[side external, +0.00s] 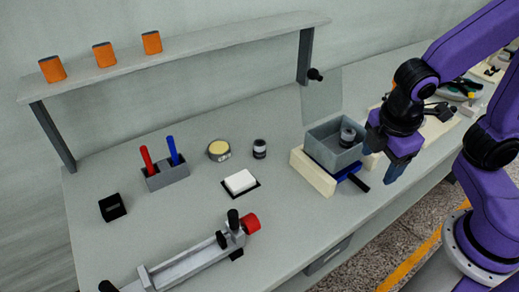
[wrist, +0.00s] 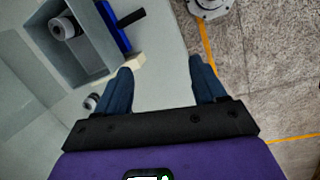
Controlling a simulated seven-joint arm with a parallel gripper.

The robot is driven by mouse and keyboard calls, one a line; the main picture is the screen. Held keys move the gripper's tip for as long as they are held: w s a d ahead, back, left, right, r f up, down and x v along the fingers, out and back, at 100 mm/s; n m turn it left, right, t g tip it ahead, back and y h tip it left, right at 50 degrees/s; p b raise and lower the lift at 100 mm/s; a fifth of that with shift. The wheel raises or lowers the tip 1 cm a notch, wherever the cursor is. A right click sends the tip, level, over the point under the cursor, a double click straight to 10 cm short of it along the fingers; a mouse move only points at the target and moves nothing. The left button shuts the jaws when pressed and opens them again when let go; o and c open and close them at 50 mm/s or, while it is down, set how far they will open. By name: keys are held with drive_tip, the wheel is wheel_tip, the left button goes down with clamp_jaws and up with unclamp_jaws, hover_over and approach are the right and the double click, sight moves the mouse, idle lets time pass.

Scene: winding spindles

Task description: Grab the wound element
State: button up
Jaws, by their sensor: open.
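A small grey-and-dark spool (side external: 348,137), which may be the wound element, sits inside the open grey box (side external: 318,150). In the wrist view the spool (wrist: 62,28) is at the upper left within the box. My gripper (side external: 383,157) is open, just right of the box in the side view. In the wrist view the space between its fingertips (wrist: 160,66) is empty, over the table's front edge and floor. A second small round grey part (wrist: 92,101) shows left of the left finger. The winding device (side external: 195,262) with a red cylinder (side external: 250,223) lies at the lower left.
Pale blocks (side external: 313,172) and a blue clamp (side external: 348,172) border the box; a clear panel (side external: 322,95) stands behind it. A white block (side external: 240,181), a dark jar (side external: 259,148), a yellow-topped tin (side external: 219,150) and a pen holder (side external: 167,175) stand to the left.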

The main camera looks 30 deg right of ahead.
drive_tip(key=w+a+f+n+t+h, duration=0.1)
drive_tip(key=w+a+n+h, duration=0.15)
drive_tip(key=w, duration=0.35)
drive_tip(key=w+a+f+n+t+h, duration=0.1)
drive_tip(key=w+a+f+n+t, duration=0.2)
drive_tip(key=w, duration=0.4)
drive_tip(key=n+t+h, duration=0.3)
drive_tip(key=n, duration=0.3)
approach(259, 142)
drive_tip(key=shift+x, duration=3.75)
drive_tip(key=shift+s+f, duration=0.15)
drive_tip(key=shift+f, duration=0.05)
drive_tip(key=shift+c, duration=0.3)
drive_tip(key=c, duration=1.1)
drive_tip(key=shift+r, duration=0.15)
